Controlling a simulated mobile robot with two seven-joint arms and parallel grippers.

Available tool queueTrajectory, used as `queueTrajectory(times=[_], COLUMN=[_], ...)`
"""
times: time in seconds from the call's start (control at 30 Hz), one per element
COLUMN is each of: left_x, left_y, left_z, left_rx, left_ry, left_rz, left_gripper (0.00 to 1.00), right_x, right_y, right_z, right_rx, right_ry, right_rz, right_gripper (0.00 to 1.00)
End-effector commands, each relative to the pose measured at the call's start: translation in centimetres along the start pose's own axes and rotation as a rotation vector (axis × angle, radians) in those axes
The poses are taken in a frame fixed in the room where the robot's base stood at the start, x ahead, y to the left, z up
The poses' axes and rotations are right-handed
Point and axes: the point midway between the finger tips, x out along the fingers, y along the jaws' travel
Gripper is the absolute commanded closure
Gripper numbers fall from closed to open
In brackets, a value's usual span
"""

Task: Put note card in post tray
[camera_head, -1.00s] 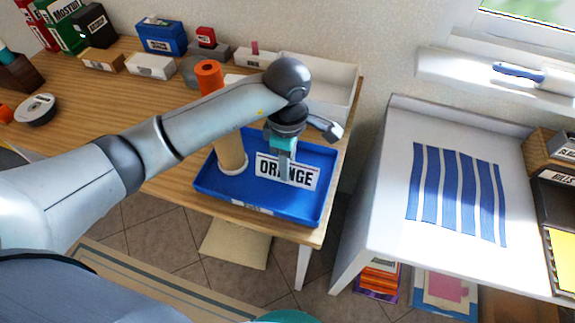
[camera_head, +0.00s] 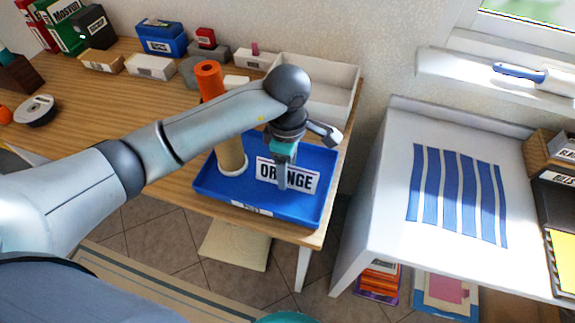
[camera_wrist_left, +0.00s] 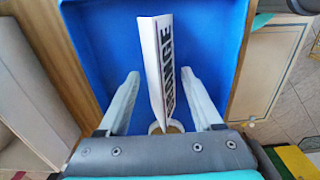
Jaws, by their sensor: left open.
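The white note card (camera_head: 303,181) reads "ORANGE" in black and stands on edge, leaning, over the floor of the blue tray (camera_head: 318,213). In the left wrist view the card (camera_wrist_left: 155,60) rises between my two fingers, with the blue tray (camera_wrist_left: 215,15) behind it. My left gripper (camera_head: 282,185) is at the card, with a finger in front of part of the lettering. In the wrist view the left gripper (camera_wrist_left: 160,74) is open, with gaps on both sides of the card. The small label on the blue tray's front is unreadable. My right gripper is not in view.
An orange-topped tube (camera_head: 209,80) stands at the blue tray's left, partly behind my arm. A white tray (camera_head: 345,85) is at the back. Small boxes line the wall. A white table (camera_head: 385,235) with a blue-striped sheet stands across a gap.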

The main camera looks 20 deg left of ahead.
Motion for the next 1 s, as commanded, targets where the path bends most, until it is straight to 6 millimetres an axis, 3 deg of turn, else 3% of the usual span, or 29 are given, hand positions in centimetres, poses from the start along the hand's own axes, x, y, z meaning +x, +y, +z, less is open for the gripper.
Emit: queueTrajectory(times=[0.17, 0.4, 0.6, 0.77, 1.0], left_x=[-2.3, -7.7, -10.9, -12.1, -12.2], left_y=[0.1, 0.1, 0.1, 0.0, 0.0], left_z=[0.0, 0.0, 0.0, 0.0, 0.0], left_rx=[0.001, 0.001, 0.0, 0.0, 0.0], left_ry=[-0.001, 0.001, 0.0, -0.001, 0.0], left_rz=[0.005, 0.005, 0.003, 0.002, 0.0], left_gripper=[0.33, 0.33, 0.33, 0.33, 0.33], right_x=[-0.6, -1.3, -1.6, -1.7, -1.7], right_y=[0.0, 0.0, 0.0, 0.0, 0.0], right_z=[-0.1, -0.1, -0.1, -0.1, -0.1], right_rx=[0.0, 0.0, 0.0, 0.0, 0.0], right_ry=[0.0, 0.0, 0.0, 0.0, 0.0], right_rz=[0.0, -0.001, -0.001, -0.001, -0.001], right_gripper=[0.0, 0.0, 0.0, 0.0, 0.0])
